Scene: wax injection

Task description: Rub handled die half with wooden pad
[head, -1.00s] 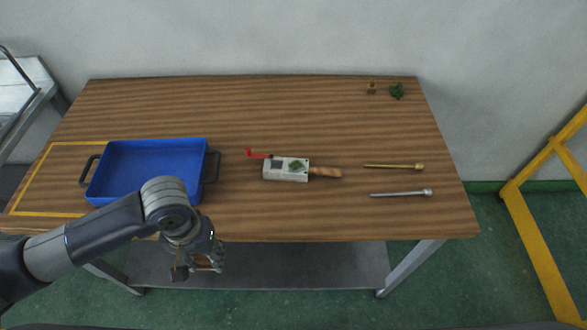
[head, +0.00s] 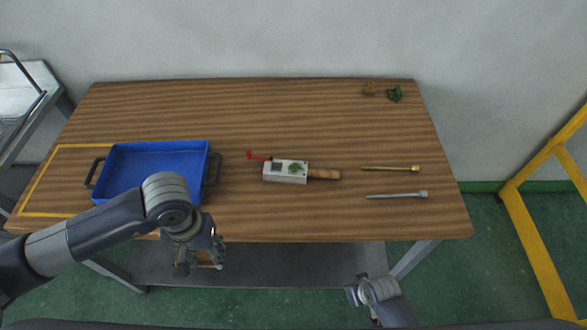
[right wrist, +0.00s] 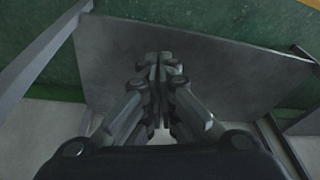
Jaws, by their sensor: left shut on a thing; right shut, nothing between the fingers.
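The handled die half (head: 286,172) is a pale grey block lying on the table, with a wooden handle (head: 324,174) to its right. Its top shows a dark square recess and a green patch. A red part sticks out at its left end. My left gripper (head: 207,262) is in front of the table's near edge, shut on a small brown wooden thing, likely the pad, mostly hidden by the fingers. My right gripper (head: 358,290) is low in front of the table, shut and empty; its closed fingers fill the middle of the right wrist view (right wrist: 159,68).
A blue tray (head: 152,148) with dark handles stands at left, partly behind my left arm. A brass rod (head: 390,168) and a steel rod (head: 397,195) lie at right. Small brown (head: 369,89) and green (head: 394,94) pieces sit far right. The table's middle is otherwise clear.

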